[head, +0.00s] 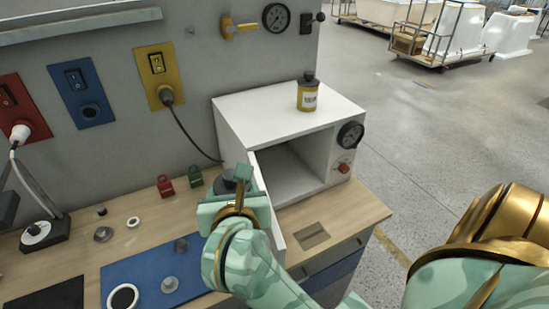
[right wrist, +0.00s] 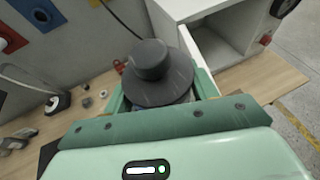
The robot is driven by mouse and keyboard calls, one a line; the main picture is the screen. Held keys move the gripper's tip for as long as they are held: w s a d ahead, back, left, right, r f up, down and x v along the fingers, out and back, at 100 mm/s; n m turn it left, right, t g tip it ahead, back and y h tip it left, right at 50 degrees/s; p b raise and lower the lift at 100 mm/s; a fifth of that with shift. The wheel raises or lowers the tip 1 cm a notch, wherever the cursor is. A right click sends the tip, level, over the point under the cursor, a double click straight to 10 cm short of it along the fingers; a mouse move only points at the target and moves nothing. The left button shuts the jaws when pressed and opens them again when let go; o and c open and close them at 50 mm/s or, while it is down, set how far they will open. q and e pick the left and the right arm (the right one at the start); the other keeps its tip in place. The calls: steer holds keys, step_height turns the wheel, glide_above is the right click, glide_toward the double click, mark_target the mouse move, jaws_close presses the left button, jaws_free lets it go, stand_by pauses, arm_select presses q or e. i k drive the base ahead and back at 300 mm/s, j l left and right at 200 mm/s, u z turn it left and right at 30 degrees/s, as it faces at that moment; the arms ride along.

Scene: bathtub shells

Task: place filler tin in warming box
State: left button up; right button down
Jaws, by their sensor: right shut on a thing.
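The warming box (head: 228,125) is a white box at the back right of the bench, with its front open and its inside empty as far as I see. Its door (head: 268,192) is swung out toward me. My right gripper (head: 227,187) is shut on a dark grey, round, capped tin (right wrist: 156,72), just left of the open door. The right wrist view shows the tin's brimmed top between the fingers; its lower part is hidden. A yellow tin (head: 308,96) with a dark cap stands on top of the box. My left gripper is not in view.
The box front has a black dial (head: 350,135) and a red knob (head: 343,168). A red padlock (head: 165,185) and a green padlock (head: 194,176) stand by the wall. A black cord (head: 190,133) hangs near the box. A blue mat (head: 140,270) with small parts lies in front.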

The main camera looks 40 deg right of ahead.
mark_target(287, 177)
steer(key=k+l+u, duration=0.1)
steer(key=l, duration=0.3)
steer(key=k+l, duration=0.1)
steer(key=l, duration=0.35)
steer(key=k+l+u, duration=0.15)
steer(key=l, duration=0.25)
steer(key=i+l+u, duration=0.2)
steer(key=l, duration=0.15)
steer(key=l+u, duration=0.2)
steer(key=l, duration=0.15)
